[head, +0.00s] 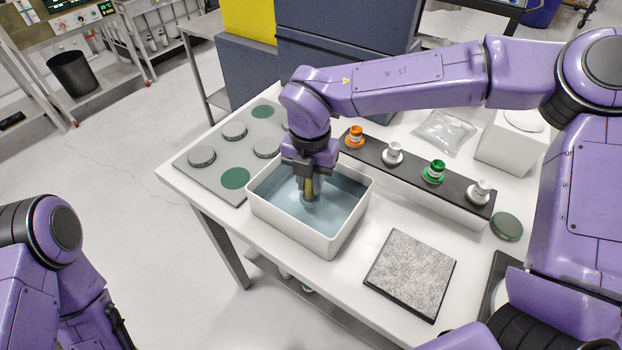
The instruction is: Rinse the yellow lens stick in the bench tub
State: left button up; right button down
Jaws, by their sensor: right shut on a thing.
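My right gripper (309,180) points down over the white bench tub (318,248) and is shut on the yellow lens stick (309,189). Only a short yellowish part of the stick shows below the fingers. Its lower end is at or under the blue-grey water (338,196), and I cannot tell how deep. The top of the stick is hidden by the gripper. My left arm shows at the lower left, off the bench, with its gripper out of view.
A dark rack (413,172) with orange, white and green capped holders stands right of the tub. A grey plate (209,163) with round pads lies left. A speckled mat (411,272) lies front right. A clear bag (443,132) and white box (510,145) are behind.

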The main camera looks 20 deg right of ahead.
jog(key=shift+r+p, duration=2.95)
jog(key=shift+r, duration=1.1)
notch_tip(320, 180, up, 4)
jog(key=p, duration=0.3)
